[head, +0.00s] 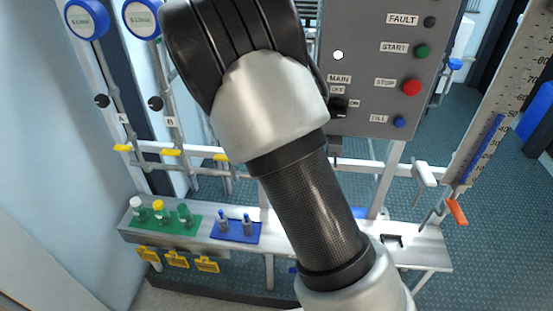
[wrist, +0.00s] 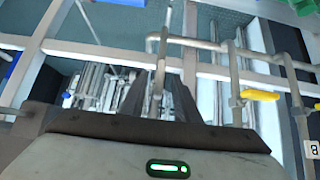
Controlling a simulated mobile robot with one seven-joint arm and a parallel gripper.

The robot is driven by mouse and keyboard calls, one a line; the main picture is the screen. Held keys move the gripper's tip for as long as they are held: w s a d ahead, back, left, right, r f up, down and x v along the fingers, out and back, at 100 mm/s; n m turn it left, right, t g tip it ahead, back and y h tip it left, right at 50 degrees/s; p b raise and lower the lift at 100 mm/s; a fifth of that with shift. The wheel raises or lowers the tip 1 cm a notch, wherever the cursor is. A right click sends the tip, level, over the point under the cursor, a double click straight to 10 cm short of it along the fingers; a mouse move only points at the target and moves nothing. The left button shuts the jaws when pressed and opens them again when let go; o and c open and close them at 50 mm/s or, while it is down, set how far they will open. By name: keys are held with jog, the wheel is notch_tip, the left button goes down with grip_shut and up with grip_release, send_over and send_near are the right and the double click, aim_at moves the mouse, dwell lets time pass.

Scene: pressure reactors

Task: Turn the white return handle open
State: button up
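The white handle (head: 425,173), which I take to be the return handle, is in the head view at the right. It sits on the horizontal pipe below the grey control panel, tilted down to the right. My gripper is not seen in the head view, where my arm covers the middle. In the wrist view my gripper (wrist: 160,100) shows two dark fingers spread apart. A grey pipe (wrist: 159,70) shows in the gap between them; I cannot tell if they touch it. I cannot make out the white handle in the wrist view.
The control panel (head: 383,65) hangs above the pipe. An orange handle (head: 456,211) and a scale (head: 497,100) are at the right. Yellow handles (head: 171,153) are at the left. Bottles (head: 160,212) stand on a green mat on the shelf. A yellow handle (wrist: 260,95) is right of my fingers.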

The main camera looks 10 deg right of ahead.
jog(key=p+v, duration=0.3)
jog(key=v, duration=1.1)
jog(key=shift+s+r, duration=0.25)
jog(key=shift+r, duration=0.1)
